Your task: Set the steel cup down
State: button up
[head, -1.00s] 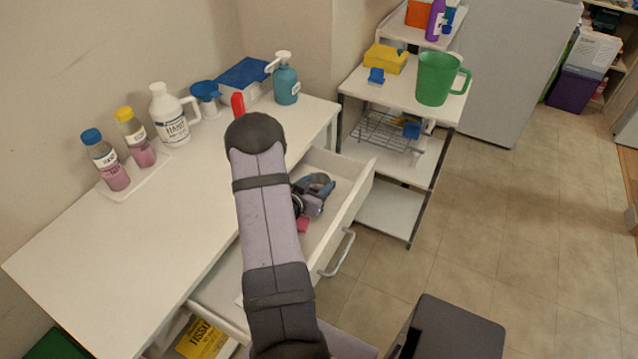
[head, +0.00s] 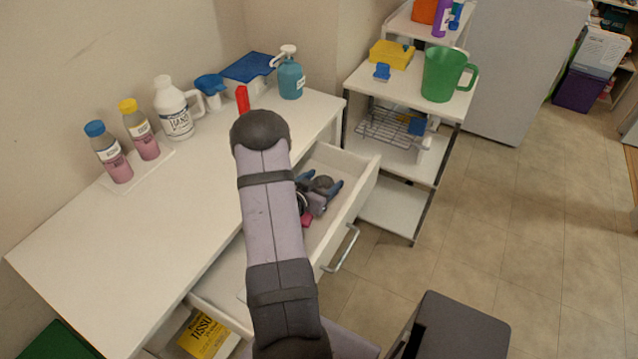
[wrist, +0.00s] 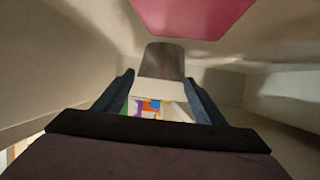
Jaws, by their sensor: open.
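The steel cup (wrist: 165,62) shows in the wrist view as a grey cylinder beyond the fingertips, between their lines. In the head view a small dark grey round shape (head: 322,183), likely the cup, sits between the blue fingers. My gripper (head: 320,184) is open, low inside the open drawer (head: 345,215). Its two fingers also show in the wrist view (wrist: 160,88), spread apart on either side of the cup. I cannot tell whether a finger still touches the cup. The cup's base is not clearly seen.
A pink thing (wrist: 190,15) is close by in the drawer. Drawer walls stand close around my gripper. The white desk top (head: 130,235) above holds bottles, a pump bottle (head: 290,78) and a red item (head: 242,99). A shelf with a green jug (head: 442,75) stands to the right.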

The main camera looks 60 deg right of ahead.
jog(key=shift+r+p, duration=0.45)
jog(key=shift+r, duration=0.15)
jog(key=shift+a+r, duration=0.15)
jog(key=shift+a, duration=0.1)
jog(key=v, duration=1.1)
jog(key=shift+a+r, duration=0.1)
jog(key=shift+a, duration=0.1)
jog(key=shift+r, duration=0.1)
